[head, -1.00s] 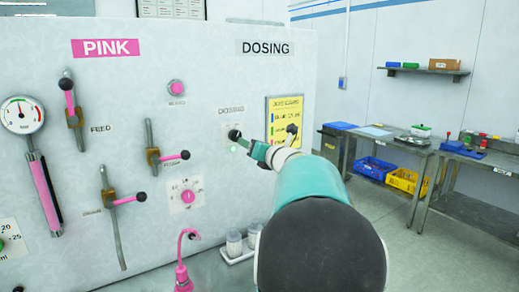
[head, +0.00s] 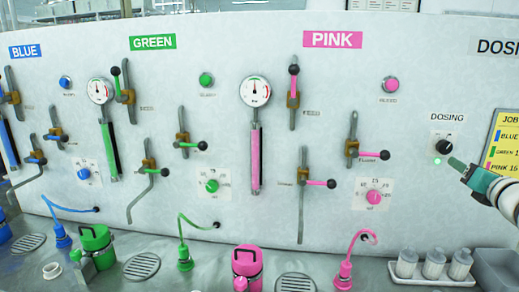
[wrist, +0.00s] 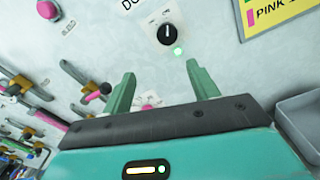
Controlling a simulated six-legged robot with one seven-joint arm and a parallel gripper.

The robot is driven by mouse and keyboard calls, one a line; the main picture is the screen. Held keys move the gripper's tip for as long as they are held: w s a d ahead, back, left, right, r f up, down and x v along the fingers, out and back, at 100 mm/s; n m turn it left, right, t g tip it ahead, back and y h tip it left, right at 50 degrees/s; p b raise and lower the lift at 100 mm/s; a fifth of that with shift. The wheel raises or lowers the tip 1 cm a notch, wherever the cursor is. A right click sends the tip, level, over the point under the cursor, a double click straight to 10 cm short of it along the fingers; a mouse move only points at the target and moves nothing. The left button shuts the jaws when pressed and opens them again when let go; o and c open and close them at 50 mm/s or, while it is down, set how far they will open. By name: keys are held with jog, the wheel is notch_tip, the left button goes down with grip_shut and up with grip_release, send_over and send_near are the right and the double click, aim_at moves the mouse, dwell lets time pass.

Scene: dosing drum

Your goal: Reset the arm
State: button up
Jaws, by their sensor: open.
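My gripper (head: 464,171) is at the right of the head view, just right of and below the black dosing knob (head: 444,147) on the panel. A green light glows beside the knob. In the wrist view my gripper (wrist: 160,88) has its two green fingers spread apart with nothing between them. The dosing knob (wrist: 167,33) lies beyond the fingertips, apart from them. Most of my arm is outside the head view.
The panel carries blue, green and pink valve levers, gauges and dials. A pink canister (head: 247,268) and a green canister (head: 96,246) stand on the counter below. A white tray (head: 432,281) with jars and a grey bin (head: 497,268) sit at lower right.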

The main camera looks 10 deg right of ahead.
jog(key=a+f+n+g+y, duration=0.35)
jog(key=a+n, duration=0.65)
jog(key=a, duration=0.5)
jog(key=a+f+n+g+y, duration=0.2)
jog(key=a+f+n+y, duration=0.25)
jog(key=a+n, duration=0.75)
jog(key=s+a+f+n+g+h, duration=0.1)
jog(key=s+a+f+n+g, duration=0.2)
jog(key=s+a+f+n, duration=0.2)
jog(key=s+a+f+n+g+h, duration=0.2)
jog(key=s+a+f+n, duration=0.4)
jog(key=s+a+n, duration=0.5)
jog(key=n+g, duration=0.1)
jog(key=n, duration=0.3)
jog(key=shift+s+a+n, duration=0.25)
jog(key=shift+s+n, duration=0.1)
jog(key=shift+n, duration=0.05)
